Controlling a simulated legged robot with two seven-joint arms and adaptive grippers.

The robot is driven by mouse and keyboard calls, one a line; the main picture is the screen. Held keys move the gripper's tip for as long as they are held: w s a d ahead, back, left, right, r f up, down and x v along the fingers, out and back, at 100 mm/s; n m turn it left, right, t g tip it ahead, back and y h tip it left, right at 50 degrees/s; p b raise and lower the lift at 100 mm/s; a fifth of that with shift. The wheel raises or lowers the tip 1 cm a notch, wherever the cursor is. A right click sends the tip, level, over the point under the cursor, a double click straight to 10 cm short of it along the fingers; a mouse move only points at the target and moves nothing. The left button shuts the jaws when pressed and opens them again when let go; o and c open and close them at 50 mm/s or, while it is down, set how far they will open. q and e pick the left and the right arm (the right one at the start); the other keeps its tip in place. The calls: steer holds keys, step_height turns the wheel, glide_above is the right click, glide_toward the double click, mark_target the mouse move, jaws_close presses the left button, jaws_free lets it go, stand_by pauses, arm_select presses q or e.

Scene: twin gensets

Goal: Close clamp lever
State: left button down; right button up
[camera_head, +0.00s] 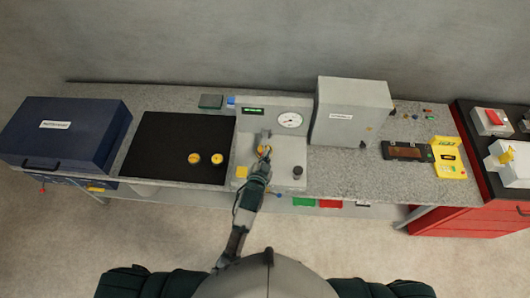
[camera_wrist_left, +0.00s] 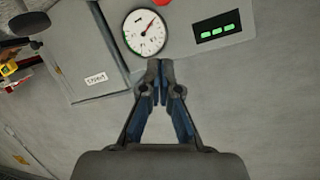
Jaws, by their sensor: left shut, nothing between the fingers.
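My left gripper (camera_head: 264,143) reaches over a grey test unit (camera_head: 276,160) on the bench, just in front of its upright panel. In the left wrist view the gripper (camera_wrist_left: 159,66) is shut with nothing between its fingers. Its tips point toward the panel, below the round gauge (camera_wrist_left: 145,33) and the green display (camera_wrist_left: 216,31). The gauge (camera_head: 290,120) and display (camera_head: 253,111) also show in the head view. I cannot make out the clamp lever clearly; my gripper and arm cover part of the unit. The right gripper is not in view.
A black knob (camera_head: 297,171) and a yellow square (camera_head: 241,171) sit on the unit. A black mat (camera_head: 165,150) with two yellow round pieces lies left. A white cabinet (camera_head: 350,108) stands right, a dark blue case (camera_head: 65,132) far left.

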arm_select(q)
steer(key=x, duration=0.7)
steer(key=s+a+f, duration=0.1)
steer(key=s+a+f+p, duration=0.1)
steer(key=f, duration=0.1)
steer(key=shift+a+f, duration=0.1)
steer(key=shift+f, duration=0.05)
